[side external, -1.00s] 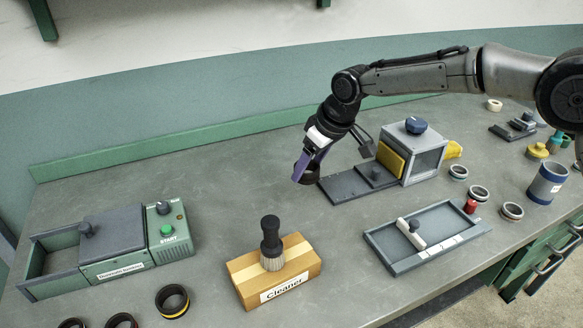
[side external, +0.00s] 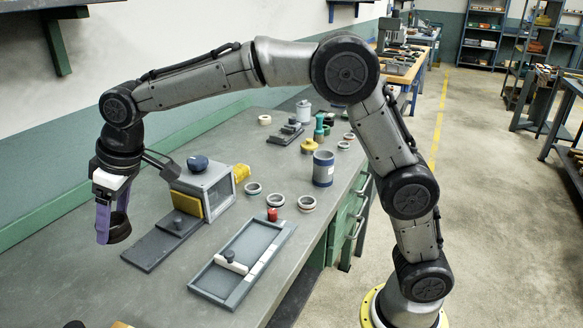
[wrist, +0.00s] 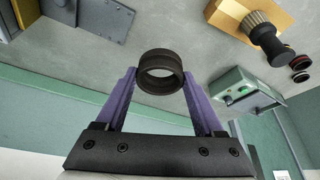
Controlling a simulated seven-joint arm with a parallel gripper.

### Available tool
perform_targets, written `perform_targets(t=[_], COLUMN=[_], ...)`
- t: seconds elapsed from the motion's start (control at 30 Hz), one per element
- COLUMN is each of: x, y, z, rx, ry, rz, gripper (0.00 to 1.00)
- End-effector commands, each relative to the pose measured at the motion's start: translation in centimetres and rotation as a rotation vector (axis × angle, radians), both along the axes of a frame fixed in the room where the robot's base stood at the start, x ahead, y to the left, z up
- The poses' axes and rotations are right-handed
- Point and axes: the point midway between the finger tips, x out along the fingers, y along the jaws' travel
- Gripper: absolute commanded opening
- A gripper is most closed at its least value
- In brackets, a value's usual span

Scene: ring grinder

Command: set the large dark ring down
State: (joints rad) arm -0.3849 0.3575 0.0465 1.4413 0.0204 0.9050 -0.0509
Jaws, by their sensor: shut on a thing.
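The large dark ring (wrist: 161,84) is held between the two purple fingers of my gripper (wrist: 160,77) in the wrist view. Its round opening shows between the fingertips. In the side view my gripper (side external: 112,217) hangs downward at the left, shut on the dark ring (side external: 121,229). The exact gap to the bench cannot be told.
A grey box (side external: 216,184) with a blue knob and yellow pad stands right of my gripper. A shallow tray (side external: 222,290) lies in front.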

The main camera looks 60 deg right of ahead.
Motion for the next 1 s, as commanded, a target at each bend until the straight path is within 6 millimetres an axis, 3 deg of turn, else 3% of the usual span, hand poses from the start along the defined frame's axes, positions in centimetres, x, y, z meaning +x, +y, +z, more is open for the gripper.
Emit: perform_targets(t=[0.03, 0.27, 0.37, 0.47, 0.67, 0.87, 1.0], x=[0.2, 1.4, 2.0, 2.4, 2.2, 0.1, -2.4], y=[-0.5, -5.3, -8.3, -12.2, -22.0, -31.7, -38.1], z=[0.7, 0.5, 0.6, 0.5, 0.6, 0.6, 0.6], rx=[0.001, 0.001, 0.001, 0.001, 0.001, 0.0, 0.0], ry=[-0.004, -0.003, -0.004, -0.003, -0.004, -0.004, -0.004], rz=[-0.01, -0.107, -0.167, -0.245, -0.438, -0.638, -0.78], gripper=[0.03, 0.03, 0.03, 0.03, 0.03, 0.03, 0.03])
